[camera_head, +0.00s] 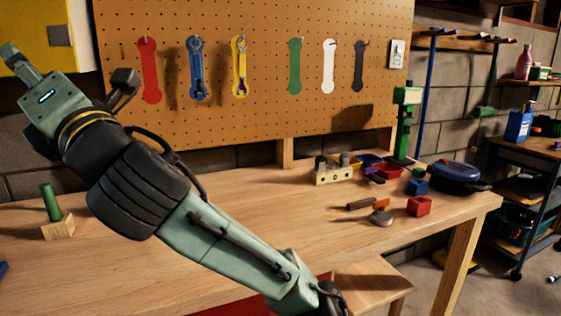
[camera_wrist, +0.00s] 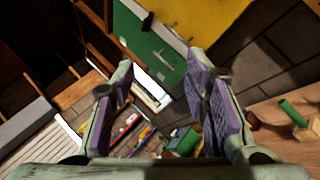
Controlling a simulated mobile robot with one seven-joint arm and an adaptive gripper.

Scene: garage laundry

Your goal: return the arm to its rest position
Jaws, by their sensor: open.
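My arm crosses the head view from the bottom middle up to the upper left, above the wooden workbench (camera_head: 130,268). The far end of the arm is raised at the upper left, in front of the wall. In the wrist view my gripper (camera_wrist: 160,64) has its two purple-padded fingers spread apart, with nothing between them. The gripper is clear of the bench, which shows at the right of the wrist view (camera_wrist: 270,112).
A green cylinder in a wooden block (camera_head: 57,228) stands at the bench's left. A pegboard (camera_head: 270,60) with tool shapes hangs behind. Red block (camera_head: 419,206), blue round case (camera_head: 459,177) and small items sit at the right. The bench middle is partly clear.

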